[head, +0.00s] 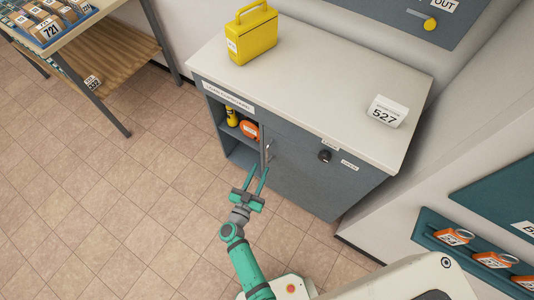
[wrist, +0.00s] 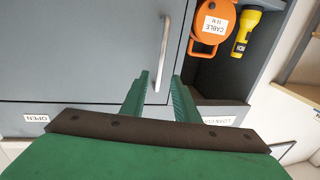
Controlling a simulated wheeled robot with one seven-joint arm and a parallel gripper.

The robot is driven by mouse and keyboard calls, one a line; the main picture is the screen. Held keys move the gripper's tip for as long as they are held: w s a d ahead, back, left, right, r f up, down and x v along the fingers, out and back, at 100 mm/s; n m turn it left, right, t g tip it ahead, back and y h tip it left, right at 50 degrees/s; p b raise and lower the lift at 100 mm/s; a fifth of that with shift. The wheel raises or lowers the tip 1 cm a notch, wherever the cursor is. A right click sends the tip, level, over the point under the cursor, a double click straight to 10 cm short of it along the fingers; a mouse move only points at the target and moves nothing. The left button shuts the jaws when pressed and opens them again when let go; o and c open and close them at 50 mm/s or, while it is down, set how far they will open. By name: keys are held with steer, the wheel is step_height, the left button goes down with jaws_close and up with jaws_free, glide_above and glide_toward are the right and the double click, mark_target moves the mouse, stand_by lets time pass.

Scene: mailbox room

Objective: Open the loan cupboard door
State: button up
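The loan cupboard (head: 215,135) is a low grey unit with a pale top. Its grey door (head: 300,178) covers the right part of the front; the left part shows open shelves. A slim upright metal handle (head: 268,151) is near the door's left edge; it also shows in the wrist view (wrist: 164,45). My gripper (head: 258,171) is open and empty in front of the cupboard, pointing at the handle. In the wrist view, one end of the handle appears between my fingertips (wrist: 160,78). I cannot tell whether they touch it.
An orange cable reel (head: 249,129) and a yellow torch (head: 232,116) are on the open shelf. A dark knob (head: 325,156) is on the front. A yellow case (head: 251,38) and a 527 sign (head: 387,112) stand on top. Floor at left is clear.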

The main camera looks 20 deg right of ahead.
mark_target(267, 155)
steer(key=x, duration=0.9)
steer(key=shift+a, duration=0.1)
jaws_close()
